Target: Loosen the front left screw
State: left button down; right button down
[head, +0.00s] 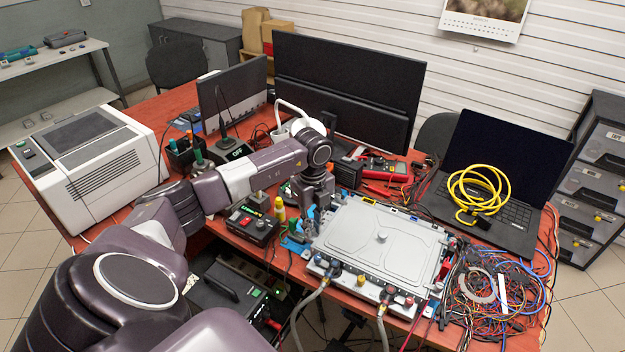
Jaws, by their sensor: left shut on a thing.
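My left arm reaches across from the left, and my left gripper (312,220) points down at the unit's left side. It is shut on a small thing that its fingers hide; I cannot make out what. The front left screw cannot be told apart at this size. Two grey hoses (299,313) hang from the unit's front side. My right gripper is out of view.
A control box (252,225) and a yellow bottle (279,209) stand left of the unit. A laptop (497,180) with a coiled yellow cable (480,187) is behind right. Tangled wires (490,292) crowd the right. Monitors (345,85) stand behind; a white printer-like machine (92,160) is at left.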

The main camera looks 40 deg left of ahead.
aim_at(313, 229)
pick_arm(q)
jog(key=shift+r+n, duration=0.1)
jog(key=shift+n, duration=0.9)
jog(key=shift+w, duration=0.1)
jog(key=c, duration=1.9)
grip_release()
notch_tip(313, 229, up, 12)
jog(key=shift+f, duration=0.1)
